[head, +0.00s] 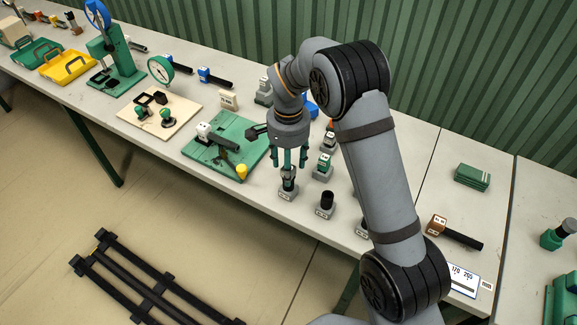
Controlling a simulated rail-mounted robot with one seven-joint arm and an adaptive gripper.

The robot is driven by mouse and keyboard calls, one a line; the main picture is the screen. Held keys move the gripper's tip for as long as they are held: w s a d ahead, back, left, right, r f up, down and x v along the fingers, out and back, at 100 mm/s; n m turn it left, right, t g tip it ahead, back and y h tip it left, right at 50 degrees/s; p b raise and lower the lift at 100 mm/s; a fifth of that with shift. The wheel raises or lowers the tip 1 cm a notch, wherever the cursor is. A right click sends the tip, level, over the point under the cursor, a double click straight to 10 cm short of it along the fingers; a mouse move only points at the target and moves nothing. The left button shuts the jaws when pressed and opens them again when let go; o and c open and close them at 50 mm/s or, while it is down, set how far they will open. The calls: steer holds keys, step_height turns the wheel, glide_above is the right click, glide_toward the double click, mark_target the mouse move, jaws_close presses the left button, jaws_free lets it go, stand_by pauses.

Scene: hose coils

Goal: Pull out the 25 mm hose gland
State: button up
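My gripper (290,162) points straight down, with its green fingers spread apart and nothing visible between them. Just below the fingertips is a dark gland (289,174) standing upright in a small grey block (287,194) near the table's front edge. Whether the fingertips touch it is unclear. Similar blocks stand close by: one with a black upright gland (326,200) to the right, and one with a green part (323,166) behind it. The size marks are too small to read, so I cannot tell which is 25 mm. My arm hides part of another block (361,229).
A green board (202,157) with a clamp-like fixture and yellow knob lies left of the gripper. A brown-headed tool (455,232) lies at right. The table's front edge is close.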

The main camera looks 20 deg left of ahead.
steer(key=shift+f, duration=0.75)
steer(key=c, duration=0.3)
steer(key=c, duration=0.9)
steer(key=o, duration=1.2)
step_height(320, 180, up, 10)
steer(key=shift+r+b, duration=0.2)
steer(key=shift+b, duration=0.45)
